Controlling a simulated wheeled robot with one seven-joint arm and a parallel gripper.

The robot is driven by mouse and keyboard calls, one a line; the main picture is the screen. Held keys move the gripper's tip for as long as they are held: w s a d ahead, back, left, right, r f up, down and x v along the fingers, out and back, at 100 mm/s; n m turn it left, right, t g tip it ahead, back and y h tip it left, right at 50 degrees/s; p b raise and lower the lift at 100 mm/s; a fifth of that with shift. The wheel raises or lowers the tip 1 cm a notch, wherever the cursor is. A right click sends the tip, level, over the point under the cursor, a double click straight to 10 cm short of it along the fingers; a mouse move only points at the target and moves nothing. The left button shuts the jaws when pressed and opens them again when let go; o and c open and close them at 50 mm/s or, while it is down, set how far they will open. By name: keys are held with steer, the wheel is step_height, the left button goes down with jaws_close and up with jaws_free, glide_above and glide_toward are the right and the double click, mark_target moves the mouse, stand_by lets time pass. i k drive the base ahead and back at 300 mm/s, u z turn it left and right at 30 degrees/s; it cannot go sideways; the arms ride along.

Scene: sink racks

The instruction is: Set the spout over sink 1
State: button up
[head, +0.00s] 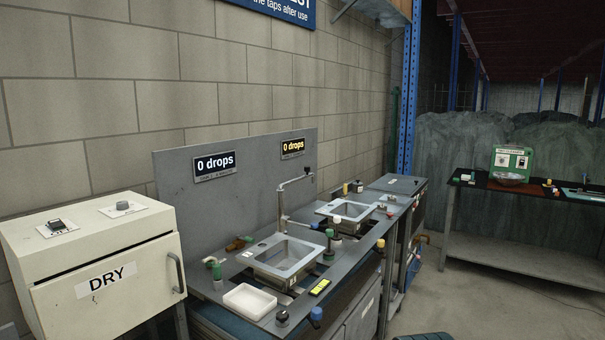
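The near sink (284,258) is a square steel basin in the grey bench, below the left "0 drops" display (214,166). The far sink (345,210) lies farther back to the right, below the right "0 drops" display (293,147). The small print under the displays is too small to read surely. The metal spout (295,182) stands on an upright pipe behind the near sink. Its arm points right, along the bench towards the far sink's side; I cannot tell exactly what its tip is above. My gripper is not in view.
A white box marked DRY (110,275) stands at the left. A white tray (250,300) and several coloured valve knobs are along the bench's front edge. A second table (535,260) with a green device (511,162) stands at the right. Open floor lies between.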

mark_target(308, 169)
steer(key=z, duration=0.65)
steer(key=i, duration=0.85)
steer(key=z, duration=0.65)
steer(key=i, duration=1.4)
steer(key=u, duration=0.95)
steer(key=i, duration=0.75)
steer(key=u, duration=1.1)
steer(key=i, duration=0.25)
steer(key=u, duration=0.25)
